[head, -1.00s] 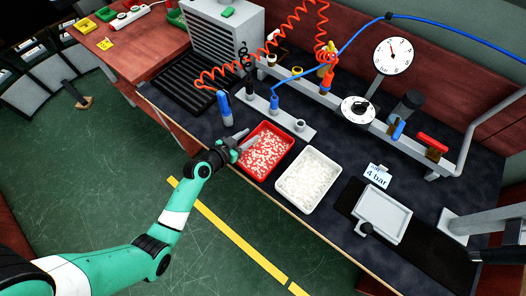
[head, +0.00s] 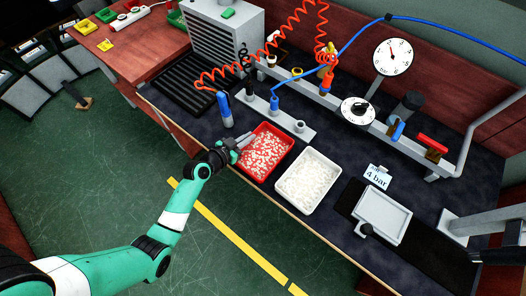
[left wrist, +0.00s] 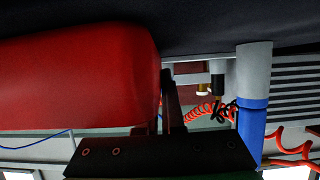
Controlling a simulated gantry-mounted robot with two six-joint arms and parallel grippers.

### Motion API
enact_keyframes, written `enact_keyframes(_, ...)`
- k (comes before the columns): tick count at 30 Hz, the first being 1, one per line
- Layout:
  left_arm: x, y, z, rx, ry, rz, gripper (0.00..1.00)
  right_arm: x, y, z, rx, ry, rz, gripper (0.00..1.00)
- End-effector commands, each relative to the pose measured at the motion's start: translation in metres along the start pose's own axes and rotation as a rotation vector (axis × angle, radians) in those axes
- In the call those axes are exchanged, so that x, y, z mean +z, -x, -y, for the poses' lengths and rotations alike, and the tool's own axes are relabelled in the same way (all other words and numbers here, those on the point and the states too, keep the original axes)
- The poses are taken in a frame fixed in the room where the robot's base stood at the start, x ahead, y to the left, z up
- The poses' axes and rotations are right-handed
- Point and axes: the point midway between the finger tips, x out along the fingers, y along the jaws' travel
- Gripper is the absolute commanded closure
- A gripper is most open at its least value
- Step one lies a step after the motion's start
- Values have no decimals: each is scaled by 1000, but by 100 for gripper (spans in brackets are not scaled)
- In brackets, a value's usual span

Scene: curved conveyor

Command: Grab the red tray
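The red tray (head: 253,176), filled with small pale pieces, sits on the dark bench top near its front edge in the head view. My left gripper (head: 246,142) is at the tray's left side, with its fingers close together at the side wall. It looks shut on that wall; the exact contact is hard to see. In the left wrist view the tray's red wall (left wrist: 80,80) fills the left side, with a dark finger (left wrist: 172,105) beside its end.
A white tray (head: 293,203) of pale pieces stands just right of the red one. A blue and grey cylinder (head: 225,110) stands behind my left gripper. A grey plate with several fittings (head: 296,128) lies behind the trays. A scale (head: 383,216) stands farther right.

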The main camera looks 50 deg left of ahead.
Motion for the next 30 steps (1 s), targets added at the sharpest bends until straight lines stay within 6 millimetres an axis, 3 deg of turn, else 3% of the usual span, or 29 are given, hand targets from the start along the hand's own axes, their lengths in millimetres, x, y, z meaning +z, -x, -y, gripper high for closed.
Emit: enact_keyframes(30, -7, 3, 0, 0, 0, -1, 100, -4, -4, 0, 0, 0, 0, 50)
